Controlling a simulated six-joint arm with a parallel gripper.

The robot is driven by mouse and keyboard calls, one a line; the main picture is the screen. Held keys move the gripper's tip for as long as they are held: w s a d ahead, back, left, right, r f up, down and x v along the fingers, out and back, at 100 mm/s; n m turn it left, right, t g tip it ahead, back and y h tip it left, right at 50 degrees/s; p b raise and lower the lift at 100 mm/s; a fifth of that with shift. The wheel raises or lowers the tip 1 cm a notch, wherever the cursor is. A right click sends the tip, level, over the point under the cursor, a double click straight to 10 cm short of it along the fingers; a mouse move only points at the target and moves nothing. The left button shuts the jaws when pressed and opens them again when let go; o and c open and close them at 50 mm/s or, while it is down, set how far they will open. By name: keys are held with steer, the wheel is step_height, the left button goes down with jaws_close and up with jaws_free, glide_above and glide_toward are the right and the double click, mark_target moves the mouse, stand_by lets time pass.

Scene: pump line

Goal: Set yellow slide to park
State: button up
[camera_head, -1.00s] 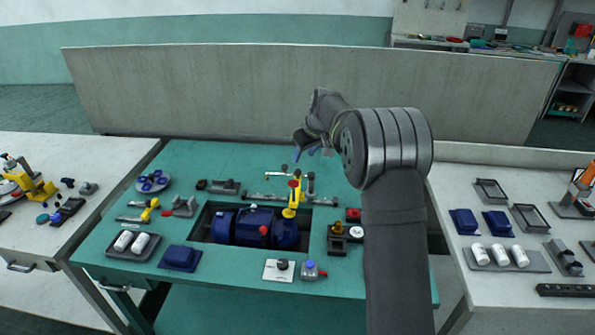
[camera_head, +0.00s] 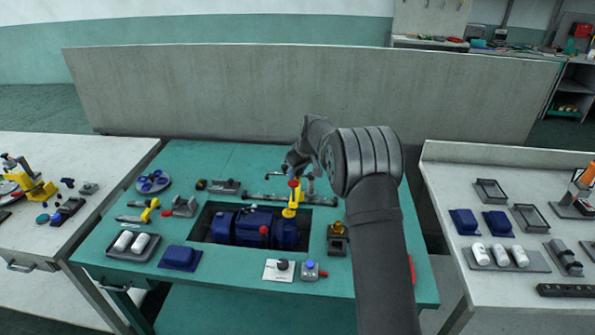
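A yellow upright part (camera_head: 291,202) with a red top (camera_head: 294,184) stands at the right end of the blue pump (camera_head: 240,227), in the dark opening of the green bench. A smaller yellow piece (camera_head: 148,212) lies at the left of the bench beside grey metal. I cannot tell for sure which of these is the yellow slide, and no park mark is readable. My gripper (camera_head: 291,169) is just above and behind the red top, pointing down. Its fingers are small and dark here, so their opening and any contact cannot be made out.
A grey rail fitting (camera_head: 265,199) lies behind the pump. A black block with a brass knob (camera_head: 337,240) stands right of it, beside my arm. A white plate (camera_head: 279,270) and a tray of white cylinders (camera_head: 132,246) are in front.

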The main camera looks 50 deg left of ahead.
jaws_close()
steer(key=w+d, duration=0.7)
steer(key=shift+w+d, duration=0.15)
steer(key=shift+o, duration=2.3)
jaws_free()
steer(key=shift+w+d, duration=0.1)
steer(key=shift+d, duration=0.05)
steer(key=shift+o, duration=0.2)
